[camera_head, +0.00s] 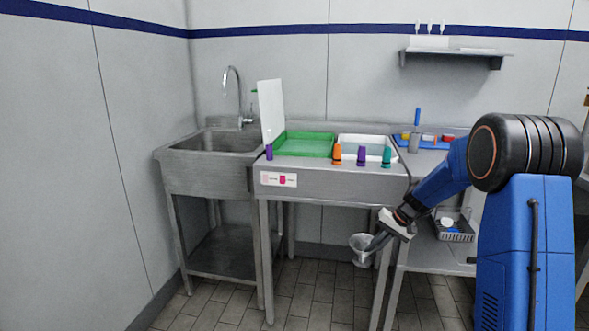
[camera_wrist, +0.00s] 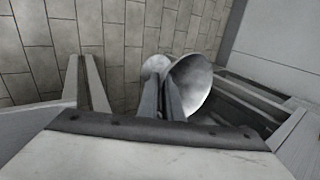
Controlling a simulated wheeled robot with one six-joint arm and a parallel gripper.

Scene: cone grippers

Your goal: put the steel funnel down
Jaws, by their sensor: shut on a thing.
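The steel funnel (camera_head: 359,246) is grey and shiny. It hangs in the air below the worktop height, in front of the table legs, with its wide mouth turned toward the left. My gripper (camera_head: 376,241) is shut on it from the right and points down and left. In the wrist view the funnel's wide cone (camera_wrist: 194,82) shows beside the close-set fingers of my gripper (camera_wrist: 161,92). The fingers hide part of the funnel.
Orange (camera_head: 337,154), purple (camera_head: 361,156) and teal (camera_head: 386,157) cones stand along the steel table's front edge. Behind them are a green tray (camera_head: 291,136) and a white tub (camera_head: 352,138). A sink (camera_head: 205,150) stands left. A wire basket (camera_head: 460,236) sits on the lower right shelf.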

